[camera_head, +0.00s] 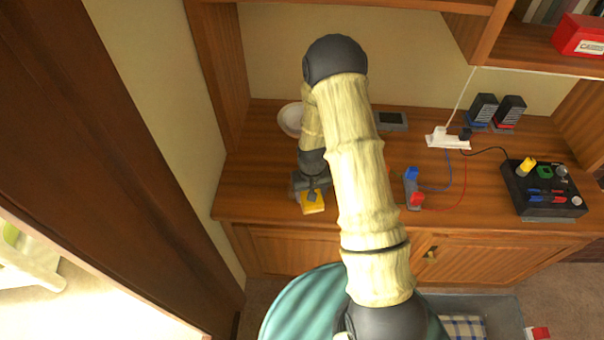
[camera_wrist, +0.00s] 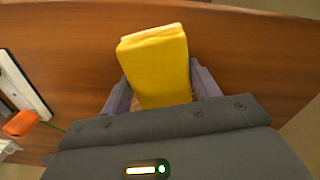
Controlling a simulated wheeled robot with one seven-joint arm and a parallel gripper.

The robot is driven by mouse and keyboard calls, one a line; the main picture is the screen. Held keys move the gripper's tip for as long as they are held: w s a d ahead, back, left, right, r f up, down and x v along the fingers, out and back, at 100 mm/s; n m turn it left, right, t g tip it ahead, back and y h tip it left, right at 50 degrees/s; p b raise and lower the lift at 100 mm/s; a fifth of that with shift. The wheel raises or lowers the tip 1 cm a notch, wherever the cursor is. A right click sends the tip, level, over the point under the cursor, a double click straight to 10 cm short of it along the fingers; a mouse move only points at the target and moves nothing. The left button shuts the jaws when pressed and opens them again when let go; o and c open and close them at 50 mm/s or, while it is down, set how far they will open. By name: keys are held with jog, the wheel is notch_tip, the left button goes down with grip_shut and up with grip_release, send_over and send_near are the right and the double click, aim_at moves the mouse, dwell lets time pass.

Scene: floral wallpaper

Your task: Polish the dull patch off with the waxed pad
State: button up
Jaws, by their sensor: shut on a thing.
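The waxed pad (camera_head: 313,204) is a yellow block at the left part of the wooden cabinet top (camera_head: 252,178), near its front edge. My gripper (camera_head: 311,190) is shut on it from above. In the wrist view the pad (camera_wrist: 158,62) sits between the two grey-purple fingers of my gripper (camera_wrist: 162,85), with its far end sticking out beyond them. The pad is at or close to the wood; I cannot tell whether it touches. I cannot make out a dull patch in either view; my arm and the pad hide part of the top.
A white bowl (camera_head: 291,119) stands behind my gripper at the left. A blue and red clamp-like piece (camera_head: 412,189) with wires, a white power strip (camera_head: 448,140) and a black control box (camera_head: 543,190) lie to the right. The left front wood is clear.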

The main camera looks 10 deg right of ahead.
jog(key=shift+w+a, duration=0.25)
jog(key=shift+a, duration=0.05)
jog(key=shift+r, duration=0.1)
jog(key=shift+r+p, duration=0.35)
jog(key=r+m+p, duration=0.1)
jog(key=r, duration=0.1)
jog(key=r+m+p, duration=0.1)
jog(key=r+p, duration=0.1)
jog(key=d+r+p, duration=0.1)
jog(key=r, duration=0.1)
jog(key=shift+s+m+p, duration=0.15)
jog(key=shift+m+p, duration=0.15)
jog(key=shift+m, duration=0.1)
jog(key=shift+s+d+r, duration=0.1)
jog(key=shift+d+r, duration=0.05)
jog(key=shift+r, duration=0.05)
jog(key=shift+f+m, duration=0.15)
jog(key=shift+m, duration=0.15)
jog(key=shift+f, duration=0.15)
